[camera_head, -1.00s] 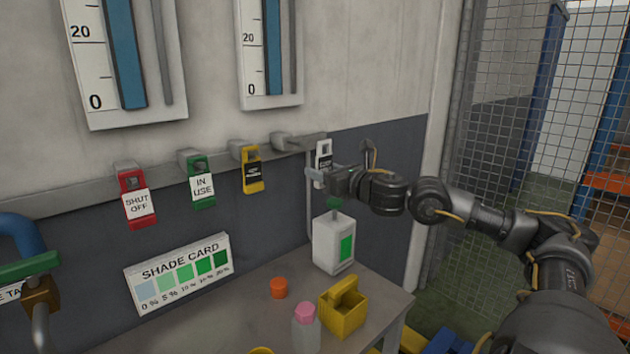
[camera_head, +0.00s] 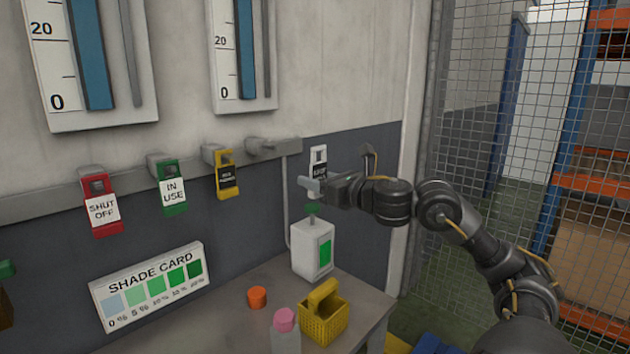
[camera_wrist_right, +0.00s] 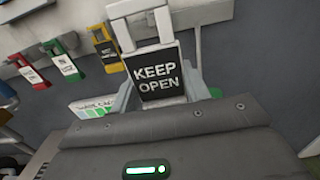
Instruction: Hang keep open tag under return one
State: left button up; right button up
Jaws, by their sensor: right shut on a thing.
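The white keep open tag (camera_head: 318,157) hangs upright from my right gripper (camera_head: 312,188), which is shut on its lower part. In the right wrist view the tag's black face (camera_wrist_right: 157,76) reads KEEP OPEN, with a white loop above it. The tag is off the rail, just right of the empty hook (camera_head: 270,146) at the rail's right end. No place marked return one can be read in these views. My left gripper is not in view.
A red SHUT OFF tag (camera_head: 101,208), a green IN USE tag (camera_head: 172,190) and a yellow tag (camera_head: 227,178) hang on the rail. Below are a shade card (camera_head: 150,285), a white canister (camera_head: 312,252), an orange cap (camera_head: 257,297), a pink-capped bottle (camera_head: 285,325) and a yellow basket (camera_head: 325,318).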

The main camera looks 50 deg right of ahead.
aim_at(320, 175)
jog(key=shift+r, duration=0.35)
dwell(0.3)
jog(key=shift+s, duration=0.15)
jog(key=shift+s+a+r+p, duration=0.15)
jog(key=shift+s+p, duration=0.3)
jog(key=shift+s, duration=1)
jog(key=shift+s+d+r+p, duration=0.1)
jog(key=shift+s+p, duration=0.3)
jog(key=shift+s, duration=1.5)
jog(key=shift+f, duration=0.15)
